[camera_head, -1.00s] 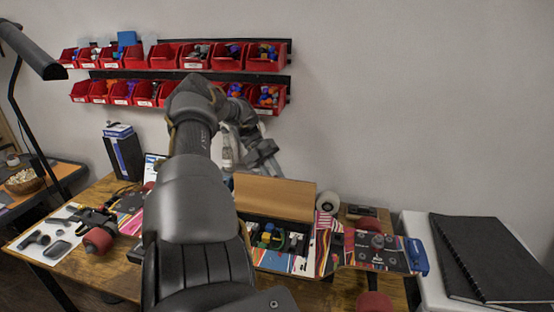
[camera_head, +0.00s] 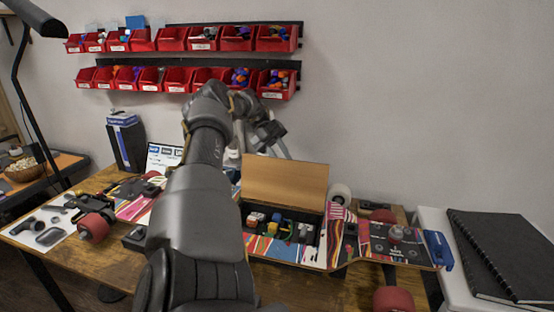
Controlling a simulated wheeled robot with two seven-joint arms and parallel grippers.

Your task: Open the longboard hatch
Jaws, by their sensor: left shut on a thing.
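The longboard (camera_head: 290,248) lies across the table with a colourful striped deck and red wheels. Its hatch (camera_head: 285,182), a plain wooden lid, stands raised at the back of the compartment (camera_head: 314,236). Several small coloured parts lie in the open compartment. My left gripper (camera_head: 268,138) is at the upper left of the hatch, shut on it; the fingertips are partly hidden behind the lid. My left arm covers the deck left of the compartment. My right gripper is not in view.
Red bins (camera_head: 276,38) hang on the back wall. A dark box (camera_head: 125,143) stands at the back left of the table. A black notebook (camera_head: 505,250) lies on a white surface at the right. A lamp (camera_head: 35,17) reaches in at upper left.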

